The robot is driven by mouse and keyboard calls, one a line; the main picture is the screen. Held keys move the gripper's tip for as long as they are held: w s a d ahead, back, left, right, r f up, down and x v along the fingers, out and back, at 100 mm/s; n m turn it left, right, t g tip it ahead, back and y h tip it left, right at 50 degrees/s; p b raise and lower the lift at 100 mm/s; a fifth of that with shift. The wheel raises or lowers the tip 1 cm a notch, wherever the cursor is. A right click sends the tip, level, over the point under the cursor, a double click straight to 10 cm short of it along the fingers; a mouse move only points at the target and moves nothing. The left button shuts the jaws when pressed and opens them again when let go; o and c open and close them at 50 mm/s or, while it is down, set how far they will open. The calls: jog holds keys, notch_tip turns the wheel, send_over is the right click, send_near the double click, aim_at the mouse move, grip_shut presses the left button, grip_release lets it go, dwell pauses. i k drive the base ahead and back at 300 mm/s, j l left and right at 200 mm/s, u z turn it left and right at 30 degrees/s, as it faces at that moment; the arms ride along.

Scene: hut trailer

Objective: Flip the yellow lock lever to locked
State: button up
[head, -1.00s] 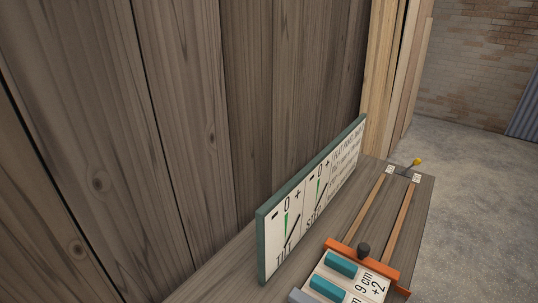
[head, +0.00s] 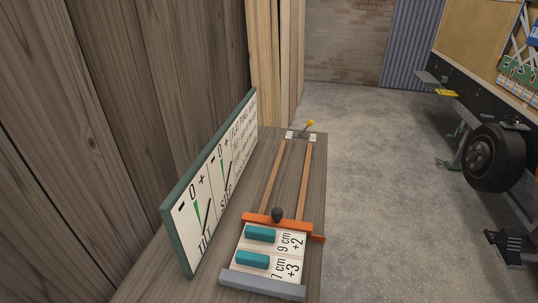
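A small lever with a yellow knob (head: 310,123) stands at the far end of the wooden bench (head: 318,200). It leans up and to the right, between two small white labels (head: 289,135) whose marks are too small to read. Another yellow part (head: 446,93) sits on the dark trailer frame (head: 476,108) at the right; I cannot tell whether it is a lever or which way it is set. My gripper is not in view.
An orange slide (head: 277,222) with a black knob and teal blocks (head: 260,233) is nearer. A trailer wheel (head: 490,157) stands at right. The concrete floor (head: 385,190) between is clear.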

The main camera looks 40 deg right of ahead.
aim_at(310, 123)
jog(key=i+l, duration=0.25)
jog(key=l, duration=0.15)
jog(key=i+l, duration=0.2)
jog(key=l, duration=0.2)
jog(key=i+l, duration=0.25)
jog(key=l, duration=0.15)
jog(key=i+l, duration=0.5)
jog(key=l, duration=0.25)
jog(key=i+l, duration=0.2)
jog(key=l, duration=0.2)
